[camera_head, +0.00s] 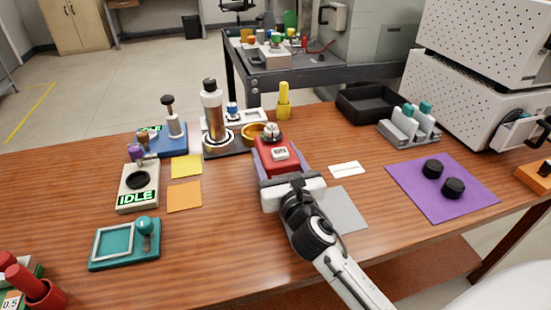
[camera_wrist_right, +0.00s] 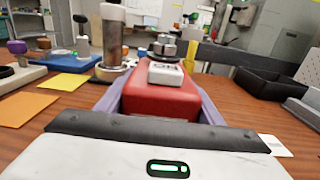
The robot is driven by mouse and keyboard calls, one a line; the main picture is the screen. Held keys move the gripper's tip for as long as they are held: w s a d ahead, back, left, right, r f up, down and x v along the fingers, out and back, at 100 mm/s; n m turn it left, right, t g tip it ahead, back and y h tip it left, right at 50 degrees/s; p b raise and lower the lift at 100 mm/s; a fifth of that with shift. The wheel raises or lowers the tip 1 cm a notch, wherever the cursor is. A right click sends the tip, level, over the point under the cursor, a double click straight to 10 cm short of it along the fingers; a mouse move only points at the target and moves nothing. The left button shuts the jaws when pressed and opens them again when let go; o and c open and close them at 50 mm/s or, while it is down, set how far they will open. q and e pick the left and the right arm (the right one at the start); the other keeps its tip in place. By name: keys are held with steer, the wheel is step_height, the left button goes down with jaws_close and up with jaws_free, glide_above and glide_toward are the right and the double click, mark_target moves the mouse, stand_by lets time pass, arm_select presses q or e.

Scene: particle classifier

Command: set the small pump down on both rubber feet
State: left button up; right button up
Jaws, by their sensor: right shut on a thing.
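The small pump is a red box (camera_head: 274,155) with a metal knob and a white label on top. It is upright near the middle of the table, and it also shows in the right wrist view (camera_wrist_right: 160,100). My right gripper (camera_head: 276,165) is shut on it, with lavender fingers along both sides. I cannot tell whether its underside touches the table. The two rubber feet are black discs, one farther back (camera_head: 433,168) and one nearer (camera_head: 453,188), on a purple mat (camera_head: 410,185) to the right, apart from the pump. My left gripper is not in view.
Behind the pump stand a brown cylinder device (camera_head: 213,115), a yellow ring and a yellow bottle (camera_head: 284,102). A black tray (camera_head: 370,104) and a grey rack (camera_head: 405,132) stand behind the mat. A white card (camera_head: 347,169) and a grey sheet (camera_head: 346,208) lie flat between pump and mat.

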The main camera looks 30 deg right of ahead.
steer(key=shift+r, duration=0.25)
steer(key=shift+f, duration=0.1)
steer(key=o, duration=1.6)
steer(key=shift+f, duration=0.15)
